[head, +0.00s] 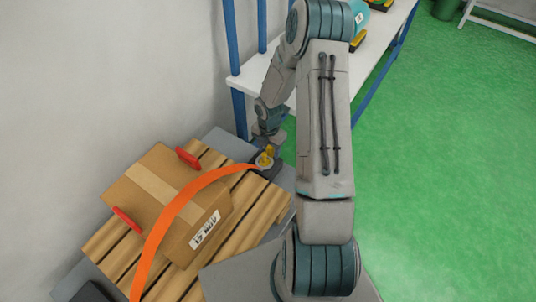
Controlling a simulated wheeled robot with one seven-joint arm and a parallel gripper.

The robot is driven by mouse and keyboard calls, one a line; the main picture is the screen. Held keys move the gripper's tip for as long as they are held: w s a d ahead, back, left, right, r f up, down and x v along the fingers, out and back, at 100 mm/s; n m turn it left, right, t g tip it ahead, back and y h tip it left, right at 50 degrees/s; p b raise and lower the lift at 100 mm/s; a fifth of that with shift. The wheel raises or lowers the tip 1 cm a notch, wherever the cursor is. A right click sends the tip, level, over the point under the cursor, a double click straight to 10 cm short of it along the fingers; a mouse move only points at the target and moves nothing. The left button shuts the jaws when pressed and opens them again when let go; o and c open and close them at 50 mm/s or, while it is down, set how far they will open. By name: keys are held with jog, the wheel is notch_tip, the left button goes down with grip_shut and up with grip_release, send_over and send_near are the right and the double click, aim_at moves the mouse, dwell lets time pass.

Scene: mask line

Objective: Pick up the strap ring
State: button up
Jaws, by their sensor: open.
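An orange strap (190,190) arches over a cardboard box and ends at the right edge of the wooden slats. A small yellow piece, which looks like the strap ring (265,160), sits at that end on a dark grey block. My gripper (270,148) is at the end of my arm, pointing down close above and behind the yellow piece. It is open. The fingertips are small and partly merge with the dark block, so I cannot tell whether they touch the ring or stand around it.
The cardboard box (150,200) with red corner pieces (187,158) lies on the wooden slats (262,212). A white-topped bench (375,40) with blue legs stands behind, close to my arm. A grey wall is at left. The green floor (450,170) at right is clear.

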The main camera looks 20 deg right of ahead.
jog(key=shift+f, duration=0.75)
jog(key=shift+c, duration=0.3)
jog(key=c, duration=1)
jog(key=shift+c, duration=0.2)
